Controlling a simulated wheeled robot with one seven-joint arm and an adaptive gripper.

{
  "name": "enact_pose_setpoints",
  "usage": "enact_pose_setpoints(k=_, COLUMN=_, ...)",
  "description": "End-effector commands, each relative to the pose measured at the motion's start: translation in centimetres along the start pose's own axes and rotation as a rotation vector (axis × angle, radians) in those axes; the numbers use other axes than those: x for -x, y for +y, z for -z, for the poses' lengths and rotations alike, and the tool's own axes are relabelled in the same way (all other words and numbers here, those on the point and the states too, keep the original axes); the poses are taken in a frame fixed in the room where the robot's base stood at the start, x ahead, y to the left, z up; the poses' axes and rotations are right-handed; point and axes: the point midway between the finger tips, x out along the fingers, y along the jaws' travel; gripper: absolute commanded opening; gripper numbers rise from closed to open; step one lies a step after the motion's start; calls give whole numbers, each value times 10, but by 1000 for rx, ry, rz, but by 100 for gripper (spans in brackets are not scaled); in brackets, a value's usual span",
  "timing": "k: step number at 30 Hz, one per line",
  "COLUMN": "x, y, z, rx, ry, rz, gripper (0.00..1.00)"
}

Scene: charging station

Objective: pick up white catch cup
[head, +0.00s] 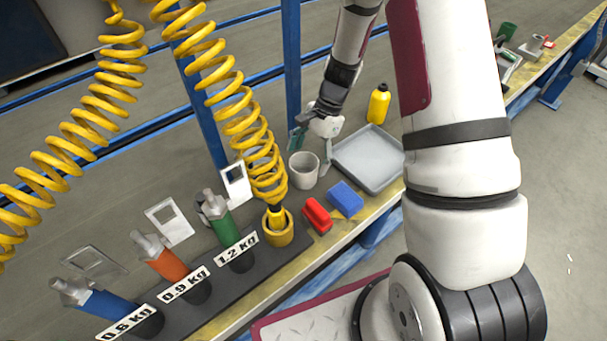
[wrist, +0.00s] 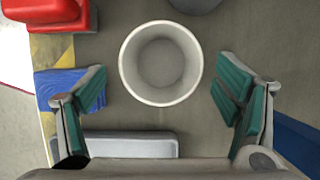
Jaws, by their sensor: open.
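The white catch cup (head: 303,170) stands upright on the bench in the head view, left of the grey tray. In the wrist view the cup (wrist: 160,63) is seen from above and looks empty. My gripper (head: 312,150) is open just above and beside the cup. In the wrist view its green-padded fingers (wrist: 168,98) are spread wide. The cup lies in line with the gap between them, a little beyond the fingertips in the picture. I cannot tell whether a finger touches the cup.
A grey tray (head: 369,158) and a yellow bottle (head: 378,103) stand close to the right. A blue block (head: 345,198) and a red object (head: 317,215) lie in front. A coiled yellow hose (head: 240,120) hangs at the left, above a dark rack (head: 222,287) holding several tools.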

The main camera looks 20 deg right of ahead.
Motion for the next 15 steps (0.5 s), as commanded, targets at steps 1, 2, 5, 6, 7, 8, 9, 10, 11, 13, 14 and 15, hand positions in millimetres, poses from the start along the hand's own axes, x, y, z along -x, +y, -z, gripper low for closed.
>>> enact_pose_setpoints(k=1, x=-6, y=0, z=0, rx=0, ry=0, rz=-1, gripper=84)
enact_pose_setpoints(k=2, x=-8, y=0, z=0, rx=0, ry=0, rz=-1, gripper=84)
enact_pose_setpoints(k=5, x=-11, y=0, z=0, rx=1, ry=1, rz=-1, gripper=84)
enact_pose_setpoints(k=6, x=-13, y=0, z=0, rx=1, ry=1, rz=-1, gripper=84)
enact_pose_setpoints(k=7, x=-15, y=0, z=0, rx=1, ry=0, rz=-1, gripper=84)
enact_pose_setpoints(k=8, x=-17, y=0, z=-1, rx=1, ry=0, rz=-1, gripper=84)
enact_pose_setpoints(k=9, x=-21, y=0, z=-1, rx=2, ry=0, rz=-1, gripper=84)
enact_pose_setpoints(k=10, x=-24, y=-1, z=-2, rx=2, ry=0, rz=-1, gripper=84)
enact_pose_setpoints(k=11, x=-28, y=-1, z=-2, rx=2, ry=0, rz=-1, gripper=84)
enact_pose_setpoints(k=13, x=-39, y=-1, z=-4, rx=3, ry=-1, rz=-2, gripper=84)
enact_pose_setpoints(k=14, x=-44, y=-2, z=-4, rx=3, ry=-1, rz=-2, gripper=84)
enact_pose_setpoints(k=15, x=-50, y=-1, z=-4, rx=2, ry=0, rz=-3, gripper=84)
